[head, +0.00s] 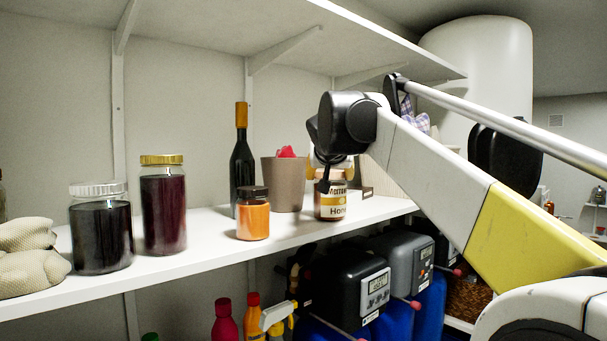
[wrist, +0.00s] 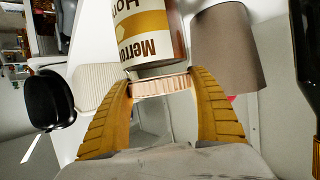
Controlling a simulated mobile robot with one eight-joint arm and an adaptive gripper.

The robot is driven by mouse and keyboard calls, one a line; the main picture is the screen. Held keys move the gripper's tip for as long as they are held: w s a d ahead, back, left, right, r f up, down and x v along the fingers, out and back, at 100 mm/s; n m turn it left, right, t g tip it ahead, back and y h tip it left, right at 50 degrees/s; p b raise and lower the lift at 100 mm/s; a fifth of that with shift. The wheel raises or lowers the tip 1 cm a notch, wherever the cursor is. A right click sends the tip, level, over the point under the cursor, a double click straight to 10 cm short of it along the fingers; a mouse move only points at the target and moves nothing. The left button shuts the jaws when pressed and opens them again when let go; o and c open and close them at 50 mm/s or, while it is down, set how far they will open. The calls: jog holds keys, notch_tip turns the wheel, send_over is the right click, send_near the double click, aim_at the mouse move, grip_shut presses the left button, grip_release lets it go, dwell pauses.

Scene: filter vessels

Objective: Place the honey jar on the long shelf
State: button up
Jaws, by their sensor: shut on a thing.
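The honey jar (head: 331,206) has a brown and cream label reading "Honey" and is upright over the front part of the long white shelf (head: 205,243). Its base looks level with the shelf top; I cannot tell whether it touches. My gripper (head: 333,178) comes down from above and is shut on the jar's lid. In the wrist view, the ribbed yellow fingers (wrist: 163,84) are on both sides of the pale ribbed lid, with the jar's label (wrist: 148,30) beyond it. The arm hides part of the shelf behind.
An orange jar (head: 253,216) with a dark lid stands left of the honey jar. An upper shelf (head: 290,30) hangs above.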

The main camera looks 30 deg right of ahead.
jog(key=o, duration=1.4)
jog(key=b+v, duration=0.1)
jog(key=v, duration=1.1)
jog(key=shift+s+r, duration=0.1)
jog(key=shift+r, duration=0.05)
